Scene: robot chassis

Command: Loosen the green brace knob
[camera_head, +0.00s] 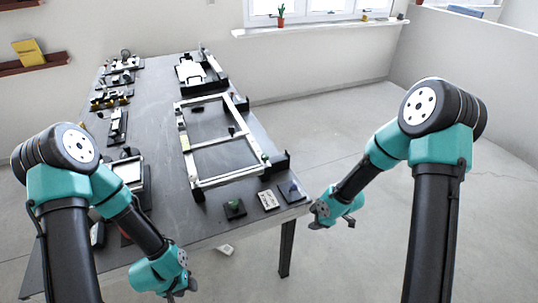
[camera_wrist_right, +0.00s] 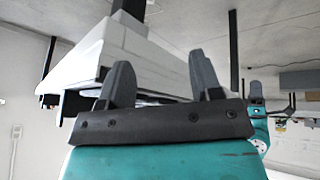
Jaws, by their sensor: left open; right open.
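A small green knob-like part (camera_head: 265,157) sits at the near right corner of the silver frame (camera_head: 222,181) on the table. Another small green part (camera_head: 233,204) sits on a black block at the table's front. I cannot tell for sure which is the brace knob. My left gripper (camera_head: 184,291) is low at the front, below and left of both; its fingers are small in view. My right gripper (camera_head: 336,220) is off the table's right front corner, apart from both. In the right wrist view, its two fingers (camera_wrist_right: 163,85) stand apart with nothing held.
The long dark table (camera_head: 160,150) carries black fixtures along its left side and a white-topped fixture (camera_head: 195,72) at the far end. A white labelled plate (camera_head: 268,199) lies near the front edge. The floor right of the table is clear.

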